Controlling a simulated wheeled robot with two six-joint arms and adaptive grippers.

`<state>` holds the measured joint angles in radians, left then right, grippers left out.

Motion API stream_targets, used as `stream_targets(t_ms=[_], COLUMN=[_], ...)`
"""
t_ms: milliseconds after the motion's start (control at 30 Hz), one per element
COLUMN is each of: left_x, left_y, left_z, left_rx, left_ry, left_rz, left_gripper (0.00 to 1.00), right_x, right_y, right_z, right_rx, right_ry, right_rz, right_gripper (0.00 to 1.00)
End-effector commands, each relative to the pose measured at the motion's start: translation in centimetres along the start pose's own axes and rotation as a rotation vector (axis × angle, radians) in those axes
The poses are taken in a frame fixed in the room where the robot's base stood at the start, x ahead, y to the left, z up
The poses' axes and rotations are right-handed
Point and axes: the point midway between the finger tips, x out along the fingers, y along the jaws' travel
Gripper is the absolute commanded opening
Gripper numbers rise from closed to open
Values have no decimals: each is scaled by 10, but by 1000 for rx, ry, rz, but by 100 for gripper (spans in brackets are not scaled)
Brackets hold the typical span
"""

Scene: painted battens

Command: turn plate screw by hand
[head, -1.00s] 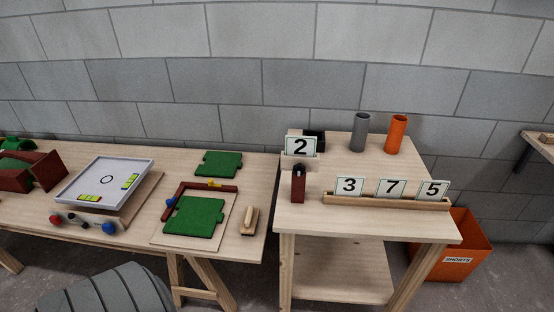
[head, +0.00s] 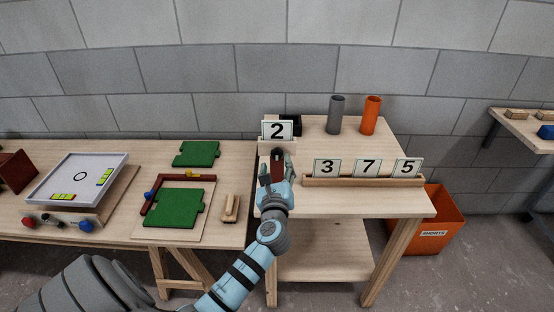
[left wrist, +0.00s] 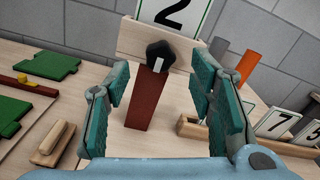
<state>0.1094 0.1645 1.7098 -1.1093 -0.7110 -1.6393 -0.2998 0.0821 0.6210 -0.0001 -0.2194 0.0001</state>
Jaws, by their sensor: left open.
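A black lobed knob with a white mark (left wrist: 161,55) sits at the far end of a dark red batten (left wrist: 146,100) in the left wrist view. Behind it is a white plate with a black 2 (left wrist: 174,14), which also shows in the head view (head: 277,130). My left gripper (left wrist: 163,105) is open, its teal-padded fingers on either side of the batten. The knob lies ahead, between the finger lines, and no finger appears to touch it. In the head view my left gripper (head: 276,172) hides most of the batten and knob. My right gripper is not in view.
Plates 3, 7 and 5 (head: 367,168) stand in a wooden rail (head: 362,182) to the right. A grey tube (head: 336,115) and an orange tube (head: 371,115) stand behind. A wooden block (head: 230,208) and green panels (head: 174,208) lie on the left table.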

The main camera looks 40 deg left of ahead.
Motion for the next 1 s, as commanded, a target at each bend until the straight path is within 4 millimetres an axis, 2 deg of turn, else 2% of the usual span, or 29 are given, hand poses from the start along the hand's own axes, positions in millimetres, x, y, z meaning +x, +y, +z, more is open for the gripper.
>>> stream_targets(t_ms=[100,200,333,567,833,867,1000], left_x=[28,42,49,50,50,50,50], left_y=[1,0,0,0,0,0,0], left_z=[-2,-2,-2,-1,-2,-2,-2], left_rx=[-1,0,-2,-3,-3,-3,-6], left_ry=[-1,0,2,2,3,3,3], left_rz=[1,-1,0,-1,-1,-1,-1], left_gripper=[50,50,50,48,5,2,2], right_x=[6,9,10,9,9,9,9], right_y=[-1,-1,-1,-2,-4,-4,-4], right_z=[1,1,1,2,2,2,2], right_rx=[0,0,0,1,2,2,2], right_ry=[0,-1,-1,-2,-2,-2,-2], right_rz=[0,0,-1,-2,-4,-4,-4], right_gripper=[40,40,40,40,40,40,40])
